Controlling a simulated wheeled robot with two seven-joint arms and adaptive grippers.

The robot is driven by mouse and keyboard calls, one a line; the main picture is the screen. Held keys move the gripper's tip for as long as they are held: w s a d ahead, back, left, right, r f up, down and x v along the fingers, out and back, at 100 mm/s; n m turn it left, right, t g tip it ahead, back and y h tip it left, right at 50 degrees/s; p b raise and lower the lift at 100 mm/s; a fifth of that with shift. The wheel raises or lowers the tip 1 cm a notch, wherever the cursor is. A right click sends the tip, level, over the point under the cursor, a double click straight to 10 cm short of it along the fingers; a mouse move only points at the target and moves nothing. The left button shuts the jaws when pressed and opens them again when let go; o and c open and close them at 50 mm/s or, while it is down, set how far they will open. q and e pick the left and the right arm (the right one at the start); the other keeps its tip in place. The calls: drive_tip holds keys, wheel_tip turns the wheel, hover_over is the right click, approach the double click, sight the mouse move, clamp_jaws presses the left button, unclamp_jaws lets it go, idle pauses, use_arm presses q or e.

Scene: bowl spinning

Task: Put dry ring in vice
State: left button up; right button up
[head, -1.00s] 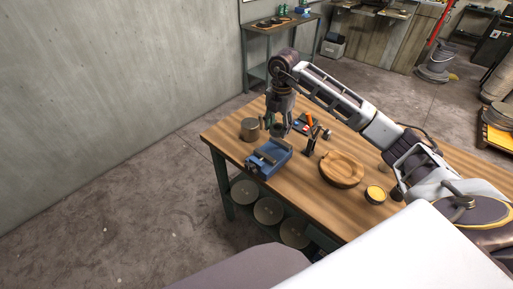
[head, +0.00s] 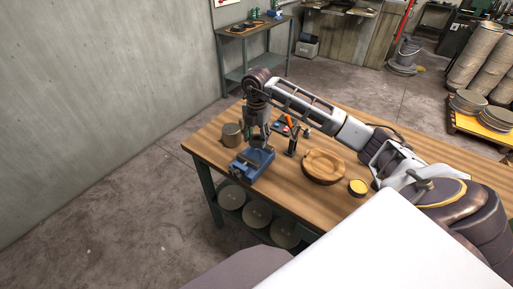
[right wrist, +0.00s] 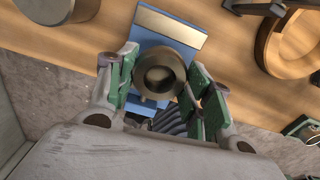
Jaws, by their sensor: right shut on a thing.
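My right gripper (head: 258,143) is over the wooden bench, just above the blue vice (head: 250,163) near the bench's left end. In the right wrist view, my right gripper (right wrist: 163,78) is shut on a dark, thick-walled ring (right wrist: 158,62), with green-padded fingers on both sides. The ring's opening faces the camera. Behind it lies the vice (right wrist: 168,50) with a pale metal jaw plate. The ring overlaps the vice in this view; I cannot tell whether they touch. The arm hides most of the ring in the head view. My left gripper is not in view.
A brown metal can (head: 232,134) stands close to the left of the gripper. A tool holder (head: 292,147), a wooden bowl (head: 324,168) and a yellow-topped tin (head: 357,187) are to the right. The bench front between vice and bowl is clear.

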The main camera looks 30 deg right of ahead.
sight(257, 154)
drive_tip(key=shift+f, duration=1)
drive_tip(key=shift+f+p, duration=0.4)
drive_tip(key=shift+f, duration=1.45)
drive_tip(key=shift+f, duration=0.1)
drive_tip(key=o, duration=1.2)
drive_tip(key=shift+o, duration=0.2)
